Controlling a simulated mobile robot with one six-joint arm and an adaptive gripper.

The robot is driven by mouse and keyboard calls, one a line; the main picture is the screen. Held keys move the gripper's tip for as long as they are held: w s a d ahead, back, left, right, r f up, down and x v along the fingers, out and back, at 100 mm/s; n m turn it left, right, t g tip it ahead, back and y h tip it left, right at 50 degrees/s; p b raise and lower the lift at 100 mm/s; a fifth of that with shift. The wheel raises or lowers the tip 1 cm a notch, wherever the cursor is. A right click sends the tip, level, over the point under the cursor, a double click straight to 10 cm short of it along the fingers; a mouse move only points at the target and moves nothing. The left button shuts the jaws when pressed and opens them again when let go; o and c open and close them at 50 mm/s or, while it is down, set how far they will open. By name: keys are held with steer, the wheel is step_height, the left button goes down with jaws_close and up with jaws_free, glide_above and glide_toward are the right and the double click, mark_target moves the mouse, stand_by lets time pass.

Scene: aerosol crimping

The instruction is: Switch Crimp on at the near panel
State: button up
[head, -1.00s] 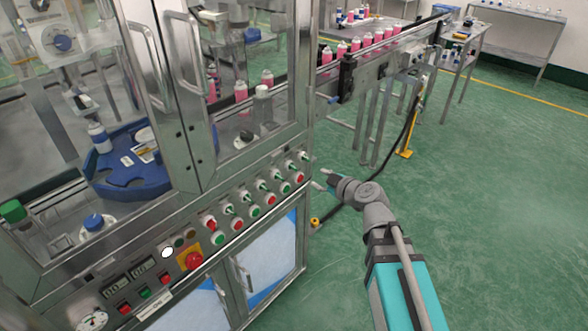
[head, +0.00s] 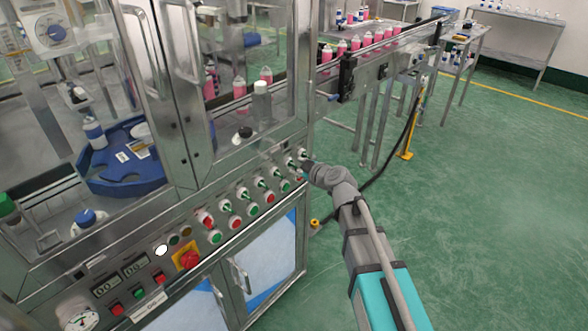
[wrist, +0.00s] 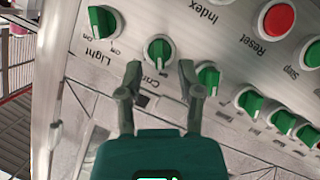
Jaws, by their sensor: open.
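The near panel (head: 228,215) carries a row of green selector switches on the machine front. In the wrist view the panel appears upside down, with a switch labelled Light (wrist: 102,21) at the left. To its right is a switch with a partly hidden label starting "Ca" (wrist: 159,52), then another green switch (wrist: 208,76) with its label hidden. I cannot read a Crimp label on any switch. My gripper (wrist: 160,76) is open, its two fingertips just short of the "Ca" switch, one on each side. In the head view my gripper (head: 305,166) is at the panel's right end.
Red Reset button (wrist: 278,19) and other buttons sit beside the switches. A red emergency stop on a yellow plate (head: 187,259) is further left. Glass doors stand above the panel. A conveyor with pink bottles (head: 367,38) runs behind. Green floor at right is open.

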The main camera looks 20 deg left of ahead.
steer(key=shift+b+x, duration=0.3)
steer(key=shift+x, duration=1.05)
jaws_close()
